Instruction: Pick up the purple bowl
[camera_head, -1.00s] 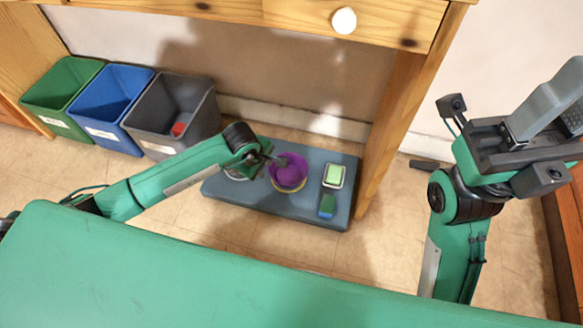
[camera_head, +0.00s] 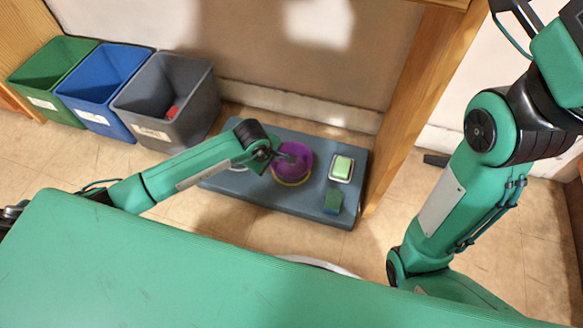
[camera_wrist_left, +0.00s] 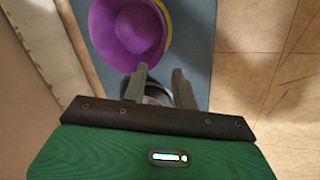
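The purple bowl (camera_head: 300,152) sits over a yellow rim (camera_head: 291,182) on a low blue-grey platform (camera_head: 255,195). The bowl fills the upper left of the left wrist view (camera_wrist_left: 125,35), with a yellow edge showing on its right. My left gripper (camera_head: 288,158) is at the bowl's left side in the head view. In the wrist view its two fingers (camera_wrist_left: 160,72) stand apart, the left tip overlapping the bowl's near edge. I cannot tell whether they touch it. My right arm (camera_head: 465,180) runs up out of the picture, and its gripper is out of view.
A green soap block in a dish (camera_head: 342,167) and a blue-green sponge (camera_head: 333,201) lie right of the bowl. A pale round dish (camera_head: 238,167) is partly hidden by my left arm. Green, blue and grey bins (camera_head: 165,105) stand left. A wooden leg (camera_head: 412,110) stands right.

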